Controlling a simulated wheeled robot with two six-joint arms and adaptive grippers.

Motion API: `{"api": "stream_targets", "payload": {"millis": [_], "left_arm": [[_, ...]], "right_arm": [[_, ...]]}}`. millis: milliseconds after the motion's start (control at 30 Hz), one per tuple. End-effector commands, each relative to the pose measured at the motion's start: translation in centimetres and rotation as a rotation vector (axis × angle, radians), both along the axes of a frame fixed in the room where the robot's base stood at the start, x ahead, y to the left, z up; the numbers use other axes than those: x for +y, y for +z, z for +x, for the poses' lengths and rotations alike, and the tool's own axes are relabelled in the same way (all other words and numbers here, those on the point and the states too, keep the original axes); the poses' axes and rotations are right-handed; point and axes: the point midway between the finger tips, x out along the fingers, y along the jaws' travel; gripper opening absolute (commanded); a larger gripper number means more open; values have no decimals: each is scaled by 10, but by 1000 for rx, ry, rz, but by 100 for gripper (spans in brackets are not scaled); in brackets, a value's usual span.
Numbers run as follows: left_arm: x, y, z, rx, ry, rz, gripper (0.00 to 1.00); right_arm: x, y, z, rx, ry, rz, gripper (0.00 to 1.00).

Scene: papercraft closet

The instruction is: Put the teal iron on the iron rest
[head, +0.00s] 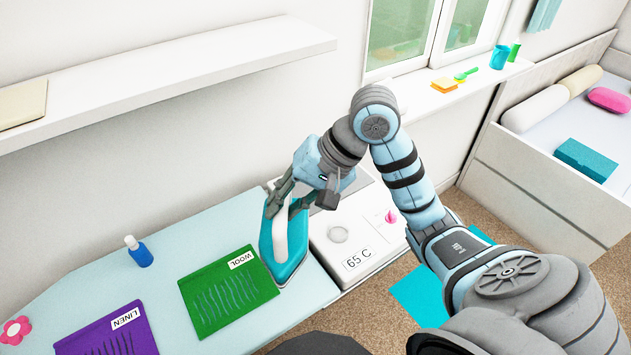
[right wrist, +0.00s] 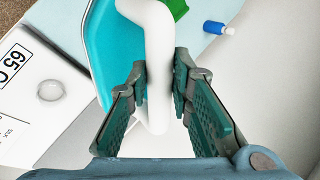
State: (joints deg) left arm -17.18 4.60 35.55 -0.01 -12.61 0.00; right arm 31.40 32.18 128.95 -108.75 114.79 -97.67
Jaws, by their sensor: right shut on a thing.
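The teal iron (head: 294,256) with a white handle is at the right end of the pale blue ironing board, between a green cloth and a white unit. My right gripper (head: 285,197) is shut on its handle from above. In the right wrist view the two fingers (right wrist: 160,88) press on both sides of the white handle (right wrist: 152,35), with the teal body (right wrist: 104,50) to the left. I cannot tell whether the iron touches the board. The white unit (head: 325,255) carries a 65 C label and knobs; its back is partly hidden by my gripper. I cannot tell which part is the iron rest. My left gripper is out of view.
On the ironing board (head: 190,245) lie a green WOOL cloth (head: 225,298) and a purple LINEN cloth (head: 110,335), with a blue bottle (head: 139,252) behind. A white shelf (head: 190,70) overhangs the board. A bed with a wooden frame (head: 545,180) stands at the right.

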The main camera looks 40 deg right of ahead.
Motion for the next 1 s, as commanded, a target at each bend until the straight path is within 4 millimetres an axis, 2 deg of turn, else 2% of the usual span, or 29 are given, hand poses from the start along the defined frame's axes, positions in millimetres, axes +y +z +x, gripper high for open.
{"api": "stream_targets", "payload": {"millis": [267, 400, 600, 800, 1000], "left_arm": [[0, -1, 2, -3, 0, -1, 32], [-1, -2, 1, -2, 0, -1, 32], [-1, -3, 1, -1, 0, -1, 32], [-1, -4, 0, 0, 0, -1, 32], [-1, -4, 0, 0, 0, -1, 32]], "right_arm": [[-39, 7, 61, 0, -240, 1, 0], [-72, 8, 95, 0, -404, 1, 0], [-130, 7, 136, -1, -640, 0, 0], [-181, 3, 159, 0, -826, 0, 0], [-213, -1, 169, -2, -937, 0, 0]]}}
